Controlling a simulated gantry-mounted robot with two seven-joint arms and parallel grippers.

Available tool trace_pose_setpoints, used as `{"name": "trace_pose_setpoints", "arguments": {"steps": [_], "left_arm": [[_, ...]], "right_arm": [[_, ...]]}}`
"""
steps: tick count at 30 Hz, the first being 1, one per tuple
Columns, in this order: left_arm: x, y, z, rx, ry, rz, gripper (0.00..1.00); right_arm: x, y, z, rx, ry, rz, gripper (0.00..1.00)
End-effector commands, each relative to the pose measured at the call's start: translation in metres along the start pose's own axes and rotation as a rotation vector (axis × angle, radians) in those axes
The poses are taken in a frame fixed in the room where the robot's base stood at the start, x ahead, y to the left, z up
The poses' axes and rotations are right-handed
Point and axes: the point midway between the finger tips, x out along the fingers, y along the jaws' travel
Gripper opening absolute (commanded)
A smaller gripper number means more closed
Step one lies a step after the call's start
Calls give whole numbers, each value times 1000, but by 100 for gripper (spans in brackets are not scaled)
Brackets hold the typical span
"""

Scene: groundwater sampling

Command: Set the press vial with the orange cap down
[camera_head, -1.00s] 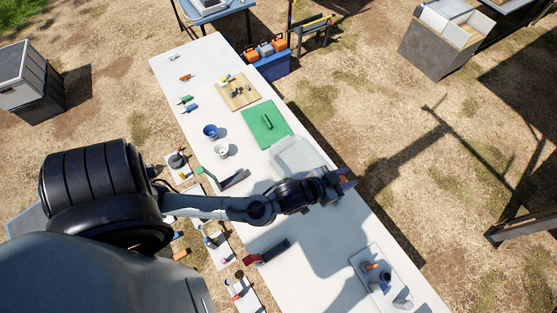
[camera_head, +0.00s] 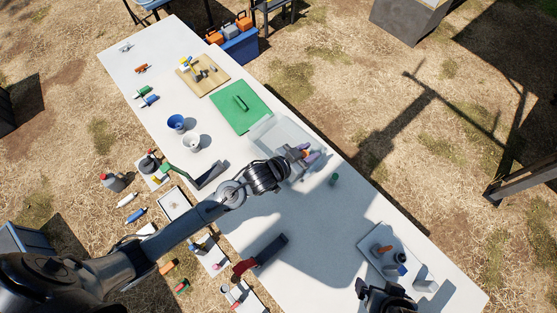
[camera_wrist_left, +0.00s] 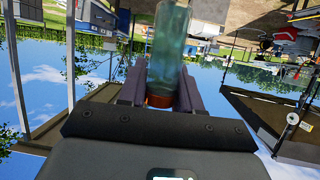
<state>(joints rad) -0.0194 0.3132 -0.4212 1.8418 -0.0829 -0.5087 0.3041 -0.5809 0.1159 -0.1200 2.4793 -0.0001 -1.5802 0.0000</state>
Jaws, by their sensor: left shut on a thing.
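My left gripper (camera_head: 304,155) is shut on the press vial, over the right end of a clear tray (camera_head: 268,127) in the head view. In the left wrist view, the vial (camera_wrist_left: 169,45) is a greenish see-through cylinder between the fingers. Its orange cap (camera_wrist_left: 160,99) sits low between the finger bases, and a bit of orange also shows at the gripper in the head view. I cannot tell how high the vial is above the table. My right gripper (camera_head: 387,294) shows dark at the bottom edge; its jaw state is unclear.
A white tray (camera_head: 374,232) with an orange-topped item (camera_head: 382,249) and a dark cylinder (camera_head: 401,257) lies at right. A small green item (camera_head: 334,180) stands near my left gripper. The table's middle is clear.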

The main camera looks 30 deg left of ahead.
Motion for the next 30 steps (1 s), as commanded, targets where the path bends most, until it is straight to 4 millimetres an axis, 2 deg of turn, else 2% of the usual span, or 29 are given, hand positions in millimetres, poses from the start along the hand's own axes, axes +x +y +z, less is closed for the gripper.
{"name": "trace_pose_setpoints", "arguments": {"steps": [1,6,12,18,23,26,30], "left_arm": [[18,2,20,8,3,17,3],[53,9,44,35,5,79,3],[85,16,64,58,5,137,3],[104,20,75,74,4,174,3],[111,20,79,80,3,189,3],[114,13,83,81,2,191,3],[120,-8,96,81,-1,191,3]], "right_arm": [[28,-1,9,0,0,0,100],[70,-2,22,0,0,0,100],[111,-3,36,-2,-1,2,100],[136,-3,44,-7,-1,5,100],[144,-3,47,-7,-1,5,100],[147,-3,47,-7,-1,5,100],[149,-3,48,-7,0,5,100]]}}
